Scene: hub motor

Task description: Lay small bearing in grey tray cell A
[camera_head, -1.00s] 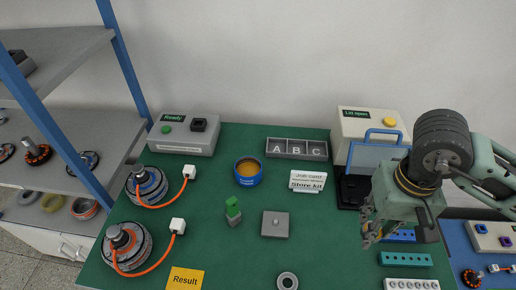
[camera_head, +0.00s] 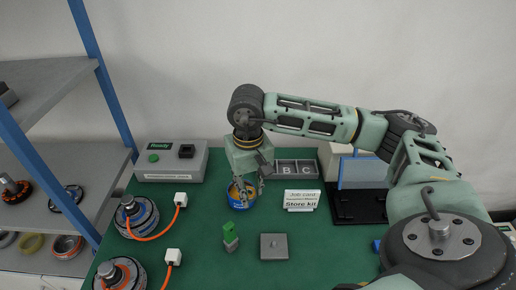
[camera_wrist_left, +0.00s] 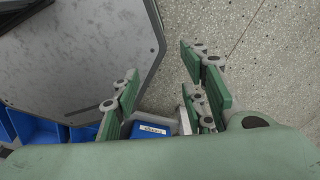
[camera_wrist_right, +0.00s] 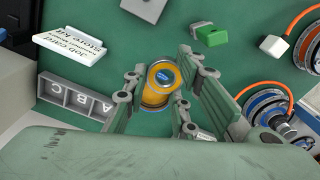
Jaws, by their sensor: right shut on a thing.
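My right gripper (camera_head: 246,190) points down above the blue tin (camera_head: 241,200) with yellow-brown contents. In the right wrist view its fingers (camera_wrist_right: 160,82) are shut on a small round thing with a blue centre (camera_wrist_right: 163,77), seemingly the small bearing, over the tin. I cannot tell whether it touches the contents. The grey tray (camera_head: 297,177) lies right of the gripper; B and C show, while cell A is hidden there. In the right wrist view cell A (camera_wrist_right: 104,108) is the tray's right-end cell. My left gripper (camera_wrist_left: 165,90) is open and empty over the floor.
A green-topped part (camera_head: 230,238) and a grey plate (camera_head: 274,247) are in front of the tin. The "Ready" box (camera_head: 172,162) and motors (camera_head: 139,215) with orange cables stand left. Free green mat lies around them.

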